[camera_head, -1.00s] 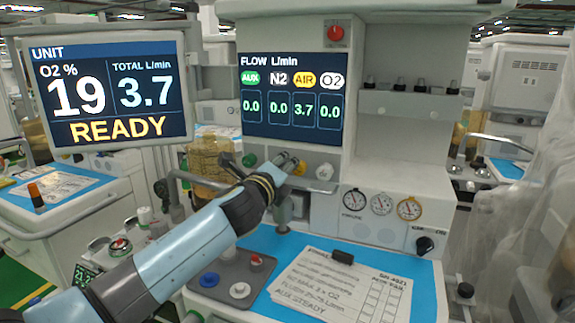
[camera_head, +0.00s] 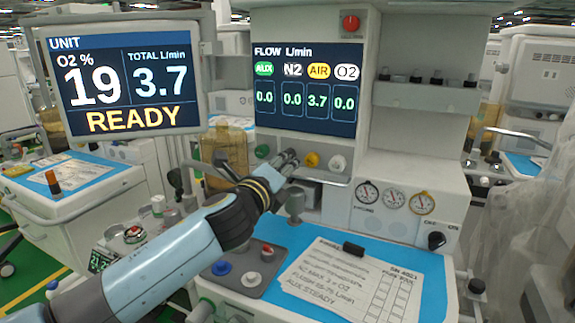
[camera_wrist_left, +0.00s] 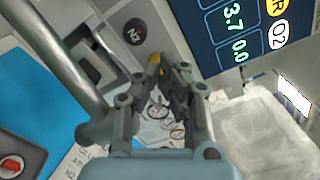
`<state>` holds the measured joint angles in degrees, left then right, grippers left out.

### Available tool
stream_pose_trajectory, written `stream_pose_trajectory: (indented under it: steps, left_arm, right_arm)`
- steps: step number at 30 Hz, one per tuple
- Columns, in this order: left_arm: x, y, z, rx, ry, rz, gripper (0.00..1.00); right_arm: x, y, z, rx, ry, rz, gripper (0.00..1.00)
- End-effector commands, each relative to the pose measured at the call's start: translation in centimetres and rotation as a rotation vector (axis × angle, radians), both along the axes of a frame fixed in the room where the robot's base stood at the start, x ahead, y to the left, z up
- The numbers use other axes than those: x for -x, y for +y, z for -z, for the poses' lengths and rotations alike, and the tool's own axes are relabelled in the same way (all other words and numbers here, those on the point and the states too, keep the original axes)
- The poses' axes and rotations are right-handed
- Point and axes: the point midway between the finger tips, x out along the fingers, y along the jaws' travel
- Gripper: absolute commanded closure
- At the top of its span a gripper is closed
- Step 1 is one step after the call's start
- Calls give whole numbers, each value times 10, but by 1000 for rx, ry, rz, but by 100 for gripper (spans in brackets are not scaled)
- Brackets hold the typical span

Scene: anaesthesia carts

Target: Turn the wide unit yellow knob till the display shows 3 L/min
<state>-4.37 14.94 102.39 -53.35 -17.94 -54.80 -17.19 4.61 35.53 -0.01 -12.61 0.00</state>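The yellow knob (camera_head: 311,160) sits below the flow display (camera_head: 305,88) of the wide unit, between the hidden N2 knob's place and a white knob (camera_head: 338,163). The display reads AIR 3.7, the others 0.0. My left gripper (camera_head: 290,157) is just left of the yellow knob in the head view, its fingers slightly apart and empty. In the left wrist view the gripper (camera_wrist_left: 168,72) has a gap between its fingers. The yellow knob (camera_wrist_left: 154,61) shows past the tips, partly hidden, near the black N2 knob (camera_wrist_left: 134,31). My right gripper is out of view.
A unit monitor (camera_head: 125,82) shows O2 19%, total 3.7 and READY. A green knob (camera_head: 262,151) is left of the gripper. Gauges (camera_head: 395,201) are at lower right. Papers (camera_head: 345,283) lie on the blue worktop. A red knob (camera_head: 351,22) is above the display.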

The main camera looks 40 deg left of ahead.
Motion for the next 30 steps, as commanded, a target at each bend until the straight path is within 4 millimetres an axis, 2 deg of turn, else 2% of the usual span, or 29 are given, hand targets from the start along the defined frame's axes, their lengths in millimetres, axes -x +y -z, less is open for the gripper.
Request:
stream_pose_trajectory:
  steps: [4,9,12,17,30]
  left_arm:
    - [1,0,0,-193,33,-5,100]
    - [5,-6,-6,-435,97,-4,100]
    - [7,-9,-7,-481,118,-3,100]
    - [0,-8,-6,-475,121,-3,100]
    - [-52,5,-4,-474,119,-3,100]
  right_arm:
    - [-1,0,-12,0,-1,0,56]
    - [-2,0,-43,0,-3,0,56]
    - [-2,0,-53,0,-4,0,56]
    - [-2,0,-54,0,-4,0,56]
    - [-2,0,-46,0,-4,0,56]
